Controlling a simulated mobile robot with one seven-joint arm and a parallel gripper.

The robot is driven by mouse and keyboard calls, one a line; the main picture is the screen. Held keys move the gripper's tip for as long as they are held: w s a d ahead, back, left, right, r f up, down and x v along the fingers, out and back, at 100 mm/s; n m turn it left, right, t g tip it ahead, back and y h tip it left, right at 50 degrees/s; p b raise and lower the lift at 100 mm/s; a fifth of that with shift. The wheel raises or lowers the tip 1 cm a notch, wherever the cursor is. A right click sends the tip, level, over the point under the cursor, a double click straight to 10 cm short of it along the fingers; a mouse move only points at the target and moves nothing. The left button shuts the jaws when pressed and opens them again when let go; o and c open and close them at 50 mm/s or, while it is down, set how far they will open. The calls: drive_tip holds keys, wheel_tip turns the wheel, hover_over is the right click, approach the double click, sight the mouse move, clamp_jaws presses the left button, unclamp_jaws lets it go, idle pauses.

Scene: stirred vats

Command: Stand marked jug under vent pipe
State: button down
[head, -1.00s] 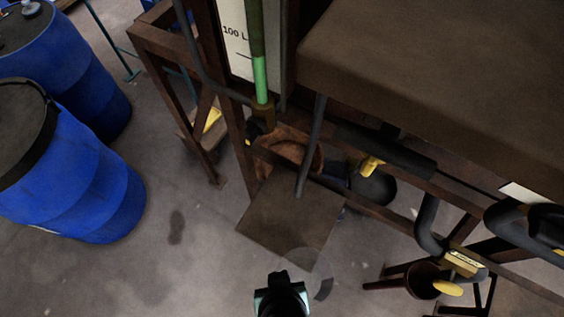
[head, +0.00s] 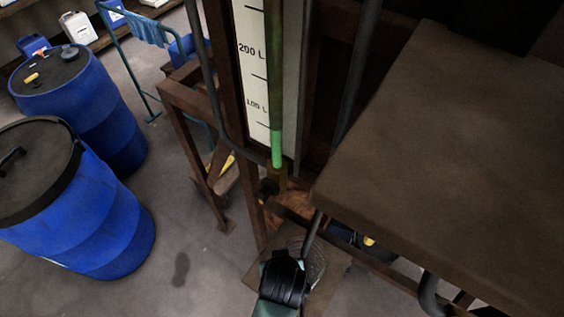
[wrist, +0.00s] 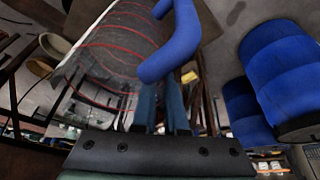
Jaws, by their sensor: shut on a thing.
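The marked jug is clear, with red ring lines and a blue handle (wrist: 178,42). Its clear body (wrist: 118,45) fills the upper left of the wrist view. My gripper (wrist: 163,112) is shut on the handle. In the head view my gripper (head: 284,272) partly hides the jug (head: 316,258), which shows as a faint ringed shape over the brown square plate (head: 334,282). A thin grey pipe (head: 313,232), probably the vent pipe, slants down to the jug. Whether its end is above, inside or in front of the jug, and whether the jug touches the plate, I cannot tell.
A large brown box-like block (head: 430,150) overhangs on the right. A sight gauge (head: 258,95) with a green column and rusty frame legs (head: 196,150) stand behind. Blue drums (head: 85,215) are at the left. The floor (head: 190,235) between drums and plate is mostly clear.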

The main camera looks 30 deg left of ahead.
drive_tip(key=shift+f, duration=0.85)
drive_tip(key=shift+f, duration=0.1)
drive_tip(key=c, duration=1)
unclamp_jaws()
drive_tip(key=shift+o, duration=0.2)
drive_tip(key=v, duration=1.2)
drive_tip(key=shift+w, duration=0.1)
